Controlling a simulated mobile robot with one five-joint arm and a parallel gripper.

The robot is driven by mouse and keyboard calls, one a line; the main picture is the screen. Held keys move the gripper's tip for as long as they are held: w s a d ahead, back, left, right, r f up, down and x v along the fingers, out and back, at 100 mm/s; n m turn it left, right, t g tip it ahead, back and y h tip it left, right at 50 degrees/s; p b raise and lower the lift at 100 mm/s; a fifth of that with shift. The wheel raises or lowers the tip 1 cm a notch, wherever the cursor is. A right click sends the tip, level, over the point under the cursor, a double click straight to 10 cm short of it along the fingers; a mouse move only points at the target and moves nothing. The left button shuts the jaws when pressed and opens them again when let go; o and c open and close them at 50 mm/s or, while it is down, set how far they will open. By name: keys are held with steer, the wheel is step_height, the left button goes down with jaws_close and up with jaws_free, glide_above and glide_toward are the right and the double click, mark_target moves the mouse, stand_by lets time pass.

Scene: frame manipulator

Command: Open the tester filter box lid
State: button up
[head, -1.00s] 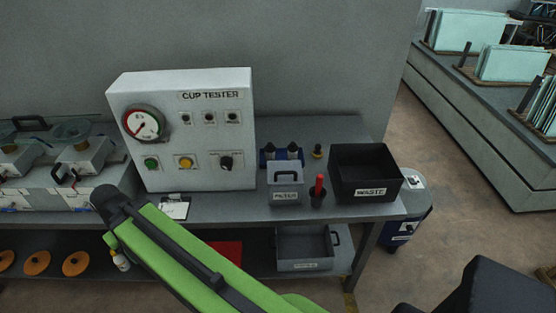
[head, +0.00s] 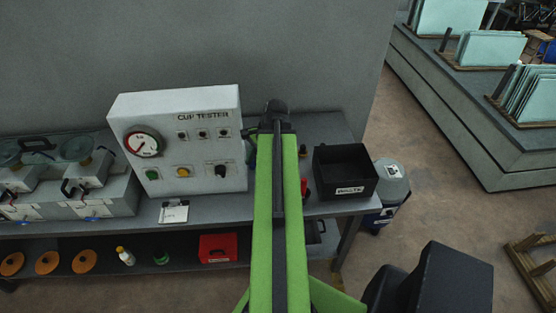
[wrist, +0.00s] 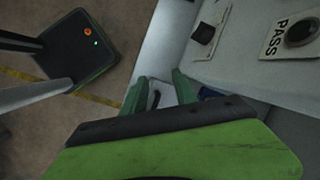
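The filter box, seen earlier on the bench between the tester and the waste bin, is now hidden behind my arm in the head view. In the wrist view a pale grey surface with a dark handle-like bar, probably the filter box lid (wrist: 162,93), shows between my fingers. My gripper (wrist: 160,84) has its two green fingers apart, with nothing visibly held. I cannot tell whether they touch the box. The cup tester (head: 215,150) stands to the left of my arm, and its panel also fills the right of the wrist view (wrist: 270,75).
A black waste bin (head: 345,190) stands right of my arm on the bench (head: 330,125), with a red-handled item (head: 304,187) partly visible beside it. A blue-grey canister (head: 390,190) stands off the bench's right end.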

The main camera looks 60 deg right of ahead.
steer(key=s+d+r+m+t+h+p, duration=0.1)
steer(key=s+d+r+m+p, duration=0.1)
steer(key=s+d+r+m, duration=0.3)
steer(key=s+d+r+m+t+p, duration=0.15)
steer(key=s+d, duration=0.25)
steer(key=s, duration=0.4)
steer(key=shift+g, duration=0.45)
steer(key=b+x, duration=0.5)
steer(key=x, duration=0.1)
steer(key=b+x, duration=1)
steer(key=x, duration=0.1)
steer(key=shift+a+f+b, duration=0.3)
steer(key=shift+a+b, duration=0.05)
steer(key=shift+b, duration=0.05)
steer(key=shift+w+f+b, duration=0.25)
steer(key=shift+f+b, duration=0.05)
jaws_close()
